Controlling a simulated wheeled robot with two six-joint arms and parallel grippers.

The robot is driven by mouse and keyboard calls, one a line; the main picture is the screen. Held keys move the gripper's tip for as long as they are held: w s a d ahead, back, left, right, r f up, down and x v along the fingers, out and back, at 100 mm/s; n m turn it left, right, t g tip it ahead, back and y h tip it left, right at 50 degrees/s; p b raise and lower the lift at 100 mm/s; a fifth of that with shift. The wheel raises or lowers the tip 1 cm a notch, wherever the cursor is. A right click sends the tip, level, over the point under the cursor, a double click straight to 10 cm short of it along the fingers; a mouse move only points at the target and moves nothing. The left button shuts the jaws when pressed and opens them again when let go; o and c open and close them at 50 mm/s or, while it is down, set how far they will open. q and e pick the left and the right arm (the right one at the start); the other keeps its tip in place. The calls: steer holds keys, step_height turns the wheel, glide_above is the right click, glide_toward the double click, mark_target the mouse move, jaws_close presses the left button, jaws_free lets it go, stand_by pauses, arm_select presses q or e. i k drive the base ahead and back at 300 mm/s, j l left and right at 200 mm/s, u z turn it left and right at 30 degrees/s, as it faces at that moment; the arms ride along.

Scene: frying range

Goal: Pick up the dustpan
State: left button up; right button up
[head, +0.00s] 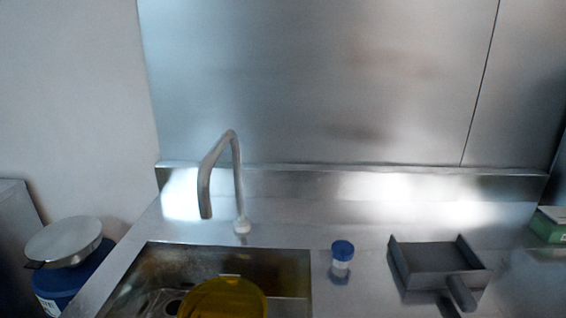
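The dustpan (434,257) is dark grey with raised side walls. It lies on the steel counter at the right, with its short handle (461,293) pointing toward the front. Nothing is touching it from above. Neither of my grippers shows in the head view.
A sink (290,262) holding a yellow bowl (224,299) is left of the dustpan, with a curved faucet (237,175) behind it. A small blue-lidded jar (342,258) stands between sink and dustpan. A green box (548,226) is at the far right. A blue container (70,284) stands left.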

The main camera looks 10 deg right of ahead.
mark_target(455, 267)
steer(key=z, duration=1.35)
steer(key=i+l+u, duration=0.2)
steer(key=l, duration=0.55)
steer(key=l+u, duration=0.25)
steer(key=l, duration=0.5)
